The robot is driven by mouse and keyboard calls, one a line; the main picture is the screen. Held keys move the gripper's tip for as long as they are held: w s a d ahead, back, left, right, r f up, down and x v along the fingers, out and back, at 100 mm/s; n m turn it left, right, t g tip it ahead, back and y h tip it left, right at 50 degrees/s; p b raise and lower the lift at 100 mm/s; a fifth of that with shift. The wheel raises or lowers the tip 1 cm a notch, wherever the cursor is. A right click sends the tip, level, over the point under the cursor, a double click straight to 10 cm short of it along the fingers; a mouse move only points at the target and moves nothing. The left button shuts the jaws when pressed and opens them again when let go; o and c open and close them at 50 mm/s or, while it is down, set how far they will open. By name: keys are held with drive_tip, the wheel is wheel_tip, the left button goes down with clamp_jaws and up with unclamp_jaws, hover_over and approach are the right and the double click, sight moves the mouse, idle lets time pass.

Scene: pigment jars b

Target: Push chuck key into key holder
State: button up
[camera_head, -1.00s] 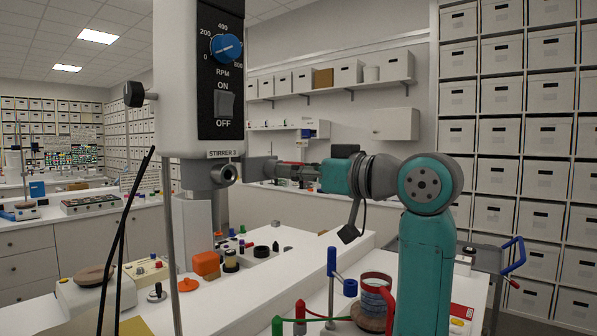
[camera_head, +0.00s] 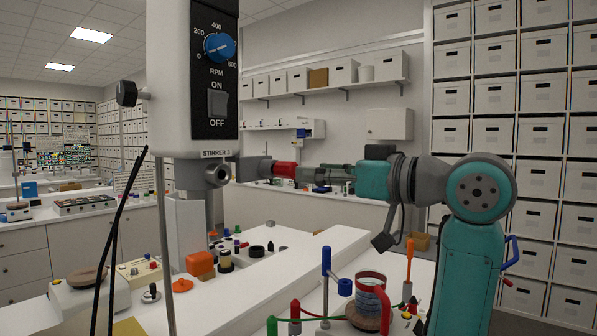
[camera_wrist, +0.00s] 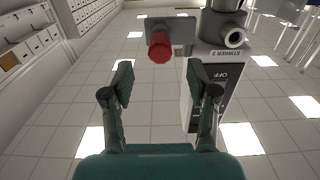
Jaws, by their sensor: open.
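The red chuck key handle (camera_head: 286,169) points sideways from the grey key holder (camera_head: 253,168), beside the stirrer's chuck (camera_head: 217,174). In the wrist view the red handle (camera_wrist: 160,47) shows end-on against the grey holder plate (camera_wrist: 183,34). The key's shank is hidden, so I cannot tell how deep it sits. My gripper (camera_head: 312,172) is to the right of the handle, level with it. In the wrist view my gripper (camera_wrist: 158,78) is open and empty, its fingers apart, with the red handle beyond the tips.
The stirrer housing (camera_head: 195,80) stands close left of the holder. Below are an orange block (camera_head: 200,263), a blue-topped post (camera_head: 326,268) and a red-rimmed jar (camera_head: 371,285). The air between my gripper and the wall shelf (camera_head: 340,90) is clear.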

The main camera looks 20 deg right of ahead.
drive_tip(key=shift+v, duration=2.7)
